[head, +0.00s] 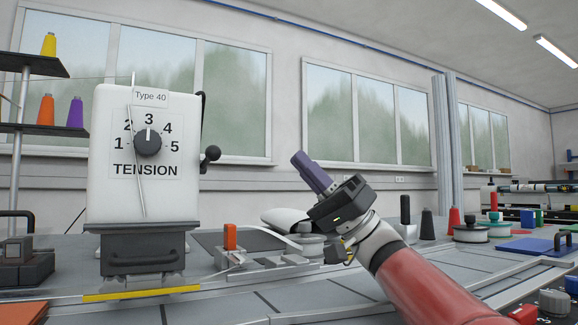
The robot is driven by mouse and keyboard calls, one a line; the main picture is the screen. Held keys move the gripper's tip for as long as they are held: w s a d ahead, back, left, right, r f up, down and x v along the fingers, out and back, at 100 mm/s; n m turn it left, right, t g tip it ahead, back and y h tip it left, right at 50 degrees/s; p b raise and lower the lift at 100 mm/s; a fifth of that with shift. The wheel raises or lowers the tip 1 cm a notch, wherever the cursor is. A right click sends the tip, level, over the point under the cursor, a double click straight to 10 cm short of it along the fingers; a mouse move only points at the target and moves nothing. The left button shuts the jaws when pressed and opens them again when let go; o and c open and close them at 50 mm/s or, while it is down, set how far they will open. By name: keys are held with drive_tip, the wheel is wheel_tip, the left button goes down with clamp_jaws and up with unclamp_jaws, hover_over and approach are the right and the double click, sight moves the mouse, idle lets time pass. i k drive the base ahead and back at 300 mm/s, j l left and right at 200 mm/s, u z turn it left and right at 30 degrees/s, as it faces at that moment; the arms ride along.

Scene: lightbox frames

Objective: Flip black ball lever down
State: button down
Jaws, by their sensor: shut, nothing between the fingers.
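The black ball lever (211,154) sticks out from the right side of a white machine head (100,140), and its ball is at about mid-height. The machine's front has a black knob (148,142) on a "TENSION" dial numbered 1 to 5. Its pointer is near 3, under a "Type 40" label. My gripper (299,160) has purple fingers, shut and empty, pointing up and to the left. In the picture it is to the right of the ball lever, with a clear gap between them. How far apart they are in depth cannot be told.
A metal fixture with an orange block (230,236) stands on the bench below the lever. A dark curved bar (202,95) rises on the machine's right edge. Thread cones (47,110) stand on shelves at left. Spools (470,232) and a blue board (532,245) lie at right.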

sight(207, 161)
drive_tip(key=k, duration=1)
